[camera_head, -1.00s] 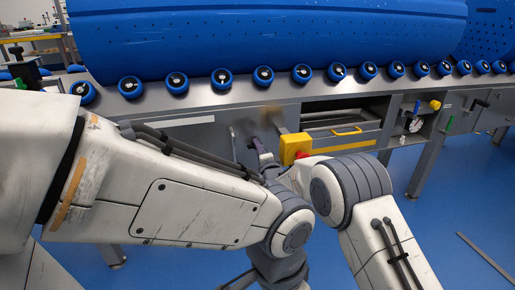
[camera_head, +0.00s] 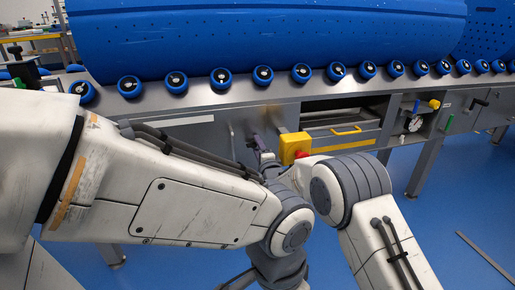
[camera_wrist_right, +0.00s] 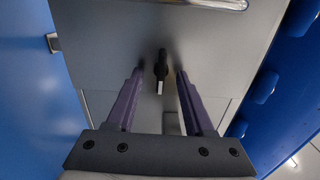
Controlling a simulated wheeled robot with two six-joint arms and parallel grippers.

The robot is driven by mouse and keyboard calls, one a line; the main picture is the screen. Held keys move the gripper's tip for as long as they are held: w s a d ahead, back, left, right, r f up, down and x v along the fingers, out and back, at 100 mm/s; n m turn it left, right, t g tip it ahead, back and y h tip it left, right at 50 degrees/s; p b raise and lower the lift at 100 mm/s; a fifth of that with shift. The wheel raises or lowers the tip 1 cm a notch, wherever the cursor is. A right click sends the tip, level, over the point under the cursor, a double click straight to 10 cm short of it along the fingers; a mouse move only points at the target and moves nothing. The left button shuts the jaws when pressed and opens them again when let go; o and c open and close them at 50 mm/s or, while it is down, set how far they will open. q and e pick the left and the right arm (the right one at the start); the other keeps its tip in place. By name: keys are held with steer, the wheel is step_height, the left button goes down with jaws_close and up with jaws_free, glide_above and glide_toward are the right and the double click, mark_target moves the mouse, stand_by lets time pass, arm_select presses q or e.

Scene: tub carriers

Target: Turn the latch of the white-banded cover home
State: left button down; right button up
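My right gripper (camera_wrist_right: 160,75) is open in the right wrist view, its two purple fingers pointing at a grey panel (camera_wrist_right: 110,55). A small black latch (camera_wrist_right: 161,65) with a pale tip stands on that panel and shows between the fingertips, with a gap on each side. I cannot tell how deep the fingers reach around it. In the head view the right gripper (camera_head: 258,143) is at the bench front, partly hidden by my arm; the latch cannot be made out there. A white band (camera_head: 180,121) runs along the front panel to its left. My left gripper is not seen.
A yellow box with a red knob (camera_head: 296,148) sits close to the right of the gripper. An open drawer bay with a yellow handle (camera_head: 346,131) and a gauge (camera_head: 414,125) lie further right. Blue rollers (camera_head: 263,75) line the bench top under a large blue drum (camera_head: 270,40).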

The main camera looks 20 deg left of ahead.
steer(key=shift+s, duration=0.15)
steer(key=p+v, duration=0.3)
steer(key=v, duration=0.7)
steer(key=shift+d+p, duration=0.2)
steer(key=shift+p, duration=0.15)
steer(key=shift+s, duration=0.1)
